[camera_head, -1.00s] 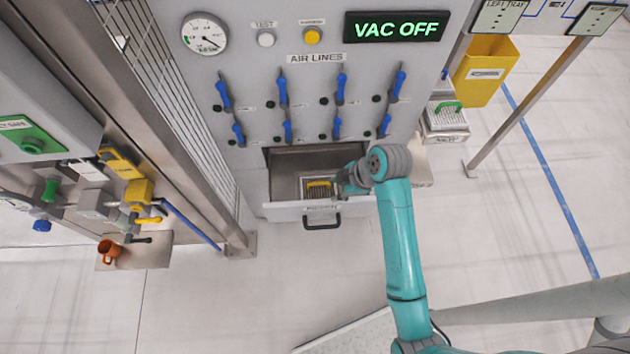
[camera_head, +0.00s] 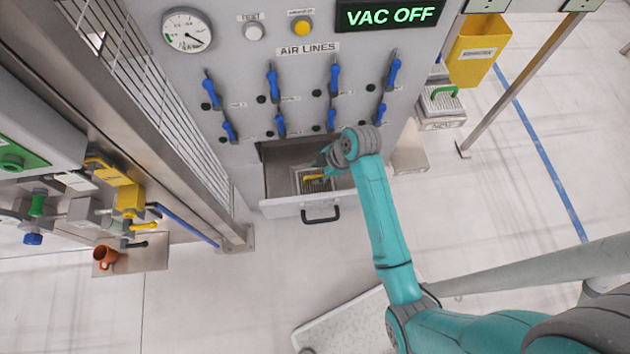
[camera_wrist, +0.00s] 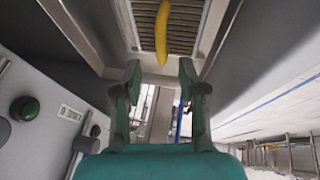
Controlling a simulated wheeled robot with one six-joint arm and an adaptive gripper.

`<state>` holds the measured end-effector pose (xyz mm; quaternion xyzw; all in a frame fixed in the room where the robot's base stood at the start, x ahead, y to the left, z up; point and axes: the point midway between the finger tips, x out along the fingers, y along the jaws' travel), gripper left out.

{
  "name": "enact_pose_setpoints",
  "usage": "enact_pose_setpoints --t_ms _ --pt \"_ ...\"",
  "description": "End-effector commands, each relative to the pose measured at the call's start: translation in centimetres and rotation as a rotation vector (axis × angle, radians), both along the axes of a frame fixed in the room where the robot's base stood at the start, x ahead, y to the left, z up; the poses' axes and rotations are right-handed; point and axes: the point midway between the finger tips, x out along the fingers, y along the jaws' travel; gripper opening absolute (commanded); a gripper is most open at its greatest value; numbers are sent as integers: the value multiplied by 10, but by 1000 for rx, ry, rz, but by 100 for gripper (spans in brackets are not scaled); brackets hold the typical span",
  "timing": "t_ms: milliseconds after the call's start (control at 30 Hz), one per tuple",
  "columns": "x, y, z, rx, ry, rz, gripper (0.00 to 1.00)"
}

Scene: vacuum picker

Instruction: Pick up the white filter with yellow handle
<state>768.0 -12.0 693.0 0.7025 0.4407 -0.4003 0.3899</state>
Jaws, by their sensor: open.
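The white filter with a yellow handle (camera_head: 313,178) lies in the open drawer (camera_head: 283,207) of the grey cabinet, partly hidden by my arm in the head view. In the wrist view its pleated face (camera_wrist: 183,40) and curved yellow handle (camera_wrist: 162,30) show at the top, cut off by the frame edge. My gripper (camera_wrist: 159,72) is open and empty. Its two fingertips stand apart, just short of the handle's near end in that picture, and do not visibly touch it. In the head view my gripper (camera_head: 328,158) is over the drawer, mostly hidden behind my wrist.
The cabinet front (camera_head: 240,60) with blue valve levers rises behind the drawer. A filter with a green handle (camera_head: 440,100) sits to the right, below a yellow bin (camera_head: 478,50). An orange mug (camera_head: 105,257) is at left.

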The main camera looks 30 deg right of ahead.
Motion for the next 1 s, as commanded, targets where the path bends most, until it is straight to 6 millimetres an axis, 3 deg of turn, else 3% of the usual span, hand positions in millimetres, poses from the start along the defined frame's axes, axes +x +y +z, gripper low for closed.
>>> enact_pose_setpoints --t_ms 300,567,600,767,1000 --pt "10 13 -37 0 1 0 41" --pt "11 13 -39 0 -1 0 41" --pt "11 13 -39 0 0 0 39" --pt "11 13 -39 0 0 0 0" --pt "11 13 -39 0 0 0 0"
